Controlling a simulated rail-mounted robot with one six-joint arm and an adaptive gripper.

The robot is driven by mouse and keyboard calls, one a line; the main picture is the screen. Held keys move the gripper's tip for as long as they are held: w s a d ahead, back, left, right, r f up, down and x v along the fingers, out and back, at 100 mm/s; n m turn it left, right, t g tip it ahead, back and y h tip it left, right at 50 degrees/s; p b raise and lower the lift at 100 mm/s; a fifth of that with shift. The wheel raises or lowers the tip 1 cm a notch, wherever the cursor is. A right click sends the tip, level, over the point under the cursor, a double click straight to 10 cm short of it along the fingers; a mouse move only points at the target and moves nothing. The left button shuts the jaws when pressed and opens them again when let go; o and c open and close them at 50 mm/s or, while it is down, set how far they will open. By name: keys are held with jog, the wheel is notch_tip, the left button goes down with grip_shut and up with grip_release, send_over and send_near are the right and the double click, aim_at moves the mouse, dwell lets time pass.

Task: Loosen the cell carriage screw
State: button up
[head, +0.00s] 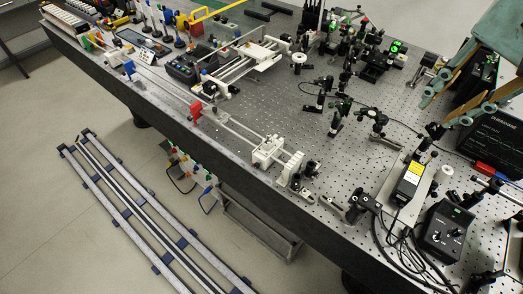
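A white block-like carriage (268,152) sits near the front edge of the optical bench, at the end of two thin parallel rods. A larger white frame with a stage (255,52) stands further back on similar rods. I cannot tell which of the two is the cell carriage. No carriage screw can be made out at this size.
The perforated bench top (270,95) is crowded with black optical mounts (340,115). A yellow-labelled box (410,177) and a black control box (446,231) with cables stand at right. A red block (196,111) is at the front edge. Long rails (130,205) lie on the floor.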

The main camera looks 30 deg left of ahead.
jog(key=w+a+f+m+g+b, duration=0.1)
jog(key=w+a+f+m, duration=0.2)
jog(key=w+a+f, duration=1.2)
jog(key=s+f+n+h, duration=0.4)
jog(key=s+n, duration=0.2)
jog(key=s, duration=0.2)
jog(key=s+a+f+n+h, duration=0.1)
jog(key=s+f+n+h, duration=0.2)
jog(key=s+n, duration=0.3)
jog(key=s+f+n+h+b, duration=0.1)
jog(key=s+f+n+h, duration=0.3)
jog(key=s, duration=0.7)
jog(key=shift+s+a+f+n+t+h, duration=0.2)
jog(key=shift+f+n, duration=0.2)
jog(key=shift+n, duration=0.25)
jog(key=shift+s+a+f+n+t+h, duration=0.1)
jog(key=shift+a+f+n, duration=0.1)
jog(key=shift+f+n, duration=0.35)
jog(key=s+a+f+n+t+y, duration=0.2)
jog(key=s+a+n+t, duration=0.1)
jog(key=a, duration=0.4)
jog(key=s+a+f+n+t+y, duration=0.1)
jog(key=s+a+n+t+y, duration=0.1)
jog(key=s+a+n+t, duration=0.2)
jog(key=s+a+f+n+t+y, duration=0.2)
jog(key=a+n+t, duration=0.3)
jog(key=a, duration=0.5)
jog(key=shift+s+a+f+n+t+b, duration=0.35)
jog(key=shift+s+t, duration=0.35)
jog(key=shift+t, duration=0.3)
